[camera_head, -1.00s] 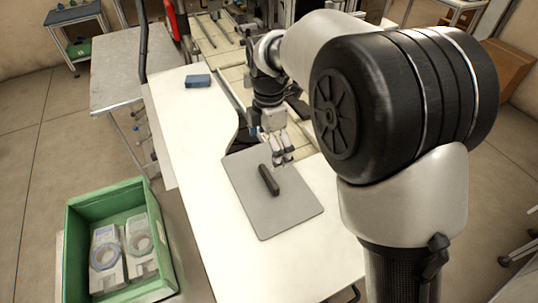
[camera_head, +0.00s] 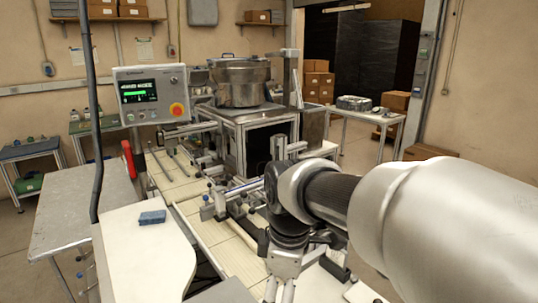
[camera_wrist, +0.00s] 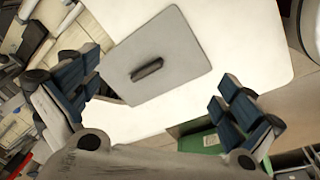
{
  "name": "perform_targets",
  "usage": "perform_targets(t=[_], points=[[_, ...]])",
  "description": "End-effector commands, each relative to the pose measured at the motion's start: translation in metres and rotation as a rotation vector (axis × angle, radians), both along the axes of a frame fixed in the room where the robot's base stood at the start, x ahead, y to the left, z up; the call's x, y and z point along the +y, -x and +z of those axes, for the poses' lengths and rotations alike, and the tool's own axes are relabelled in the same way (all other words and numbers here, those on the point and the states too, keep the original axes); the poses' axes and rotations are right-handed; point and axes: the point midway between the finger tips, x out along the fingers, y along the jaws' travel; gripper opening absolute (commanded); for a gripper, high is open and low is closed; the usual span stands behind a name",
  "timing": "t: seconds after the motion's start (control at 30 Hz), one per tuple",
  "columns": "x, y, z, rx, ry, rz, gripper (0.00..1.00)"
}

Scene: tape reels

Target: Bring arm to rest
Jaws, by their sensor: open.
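My gripper (camera_head: 280,291) is at the bottom edge of the head view, with its fingertips partly cut off. In the wrist view my gripper (camera_wrist: 160,80) has its blue-padded fingers spread wide with nothing between them. Below it a black bar-shaped object (camera_wrist: 147,69) lies on a grey mat (camera_wrist: 185,42) on the white table (camera_wrist: 245,40). The fingers are apart from the bar. In the head view only a corner of the mat (camera_head: 228,292) shows.
A blue block (camera_head: 152,217) lies on the white table. A machine line with a control panel (camera_head: 150,94) and a metal bowl (camera_head: 240,82) stands behind my arm. A grey metal table (camera_head: 75,212) is at left. A green crate (camera_wrist: 200,140) shows in the wrist view.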

Motion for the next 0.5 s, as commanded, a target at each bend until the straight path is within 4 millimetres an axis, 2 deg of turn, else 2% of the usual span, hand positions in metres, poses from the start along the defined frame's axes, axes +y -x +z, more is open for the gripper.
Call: perform_targets(t=[0.03, 0.2, 0.33, 0.5], points=[[-0.015, 0.014, 0.009, -0.020, -0.019, -0.102, 1.00], [-0.053, 0.059, 0.022, -0.069, -0.090, -0.447, 1.00], [-0.078, 0.095, 0.024, -0.106, -0.152, -0.709, 1.00], [-0.101, 0.139, 0.016, -0.150, -0.243, -1.028, 1.00]])
